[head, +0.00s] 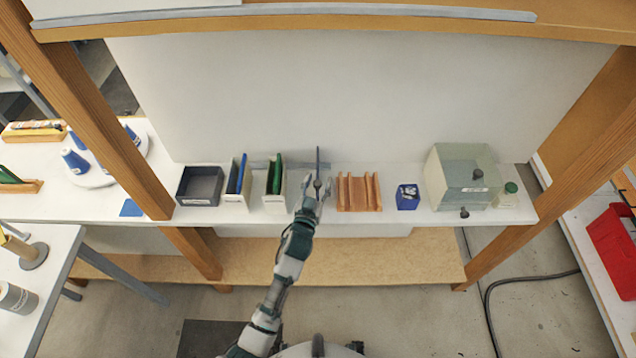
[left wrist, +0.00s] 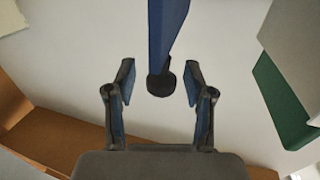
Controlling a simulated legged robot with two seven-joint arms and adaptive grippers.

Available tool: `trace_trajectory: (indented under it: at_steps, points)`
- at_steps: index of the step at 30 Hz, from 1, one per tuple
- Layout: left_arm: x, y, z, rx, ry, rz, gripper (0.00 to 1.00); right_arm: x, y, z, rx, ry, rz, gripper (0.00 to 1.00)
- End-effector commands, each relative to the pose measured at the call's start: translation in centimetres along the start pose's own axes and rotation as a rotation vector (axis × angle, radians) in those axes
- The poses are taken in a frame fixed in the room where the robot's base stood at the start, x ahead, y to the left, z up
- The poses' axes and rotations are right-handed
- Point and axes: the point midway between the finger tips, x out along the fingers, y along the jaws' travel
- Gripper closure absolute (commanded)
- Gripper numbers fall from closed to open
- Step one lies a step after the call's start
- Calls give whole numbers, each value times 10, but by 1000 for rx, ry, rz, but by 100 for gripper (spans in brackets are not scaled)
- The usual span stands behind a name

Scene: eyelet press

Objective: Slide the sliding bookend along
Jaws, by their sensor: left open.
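The sliding bookend is a thin blue upright plate (head: 318,162) with a dark round knob (head: 317,184) at its front, standing on the white shelf. My left gripper (head: 314,196) is open in front of it. In the left wrist view the plate (left wrist: 167,30) comes in from the top, and its knob (left wrist: 160,85) lies between the two spread fingertips of the gripper (left wrist: 159,82). A gap shows on each side of the knob, so neither finger touches it. My right gripper is not in view.
Left of the bookend stand white holders with green (head: 276,176) and blue (head: 241,174) upright pieces, and a dark grey bin (head: 200,185). Right are a wooden grooved rack (head: 359,192), a small blue box (head: 407,197) and a grey-green box (head: 464,175). Wooden posts flank the shelf.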

Motion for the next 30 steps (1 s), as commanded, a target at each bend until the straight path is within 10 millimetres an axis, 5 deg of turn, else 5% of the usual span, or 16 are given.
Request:
trace_trajectory:
  at_steps: [2, 8, 16, 24, 30]
  points:
    - [0, 0, 0, 0, 0, 0, 49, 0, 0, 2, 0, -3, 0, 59]
    - [0, 0, 0, 0, 0, 0, 99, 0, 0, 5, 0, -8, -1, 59]
    - [-2, -6, -1, 1, -2, 0, 100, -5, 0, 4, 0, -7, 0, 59]
    - [-16, -57, -3, 2, -3, -2, 100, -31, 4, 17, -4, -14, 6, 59]
    - [-19, -68, 0, -1, 0, 0, 100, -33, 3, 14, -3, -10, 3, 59]
